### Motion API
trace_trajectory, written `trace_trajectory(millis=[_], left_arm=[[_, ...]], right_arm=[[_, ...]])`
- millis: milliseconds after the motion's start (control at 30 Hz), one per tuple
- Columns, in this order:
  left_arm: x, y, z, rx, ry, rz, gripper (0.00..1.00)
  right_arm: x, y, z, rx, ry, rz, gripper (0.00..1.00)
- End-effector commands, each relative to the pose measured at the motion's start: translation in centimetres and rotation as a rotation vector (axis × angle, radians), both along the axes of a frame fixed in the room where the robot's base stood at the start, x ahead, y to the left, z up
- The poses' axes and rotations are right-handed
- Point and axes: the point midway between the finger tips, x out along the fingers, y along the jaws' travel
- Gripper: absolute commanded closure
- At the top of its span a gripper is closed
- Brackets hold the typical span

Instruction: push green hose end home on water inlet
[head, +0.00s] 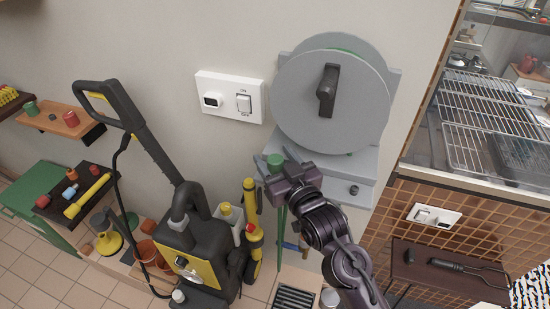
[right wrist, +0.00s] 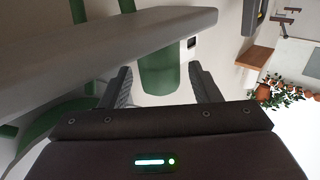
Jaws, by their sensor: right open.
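The green hose end (head: 274,160) is a short green cylinder below the left edge of the grey hose reel (head: 350,105). A green hose (head: 281,235) hangs beneath it. My right gripper (head: 279,167) is open at the green end. In the right wrist view, the green cylinder (right wrist: 160,68) stands between and beyond the two open fingers (right wrist: 164,85), with gaps visible on both sides. The yellow and black pressure washer (head: 205,250) stands on the left; I cannot tell which fitting is the water inlet. My left gripper is out of view.
The reel's grey ledge (right wrist: 110,50) lies close above the fingers in the right wrist view. A switch panel (head: 230,97) is on the wall. A grill with racks (head: 490,110) is at the right.

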Motion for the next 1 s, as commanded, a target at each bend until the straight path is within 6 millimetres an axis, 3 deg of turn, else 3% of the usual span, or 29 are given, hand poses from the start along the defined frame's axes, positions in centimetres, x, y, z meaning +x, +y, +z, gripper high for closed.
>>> trace_trajectory(millis=[100, 233, 600, 1000], left_arm=[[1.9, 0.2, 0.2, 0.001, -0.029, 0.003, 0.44], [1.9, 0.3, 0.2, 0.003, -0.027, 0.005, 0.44], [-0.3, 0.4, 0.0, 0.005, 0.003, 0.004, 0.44], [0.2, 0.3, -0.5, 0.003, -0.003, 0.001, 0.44]], right_arm=[[0.2, 0.1, 0.0, 0.0, -0.001, 0.001, 0.43], [0.1, 0.1, 0.0, 0.0, -0.001, 0.001, 0.45], [0.1, 0.1, 0.0, 0.0, -0.001, 0.001, 0.91], [0.2, 0.1, 0.8, 0.001, -0.005, 0.001, 0.91]])
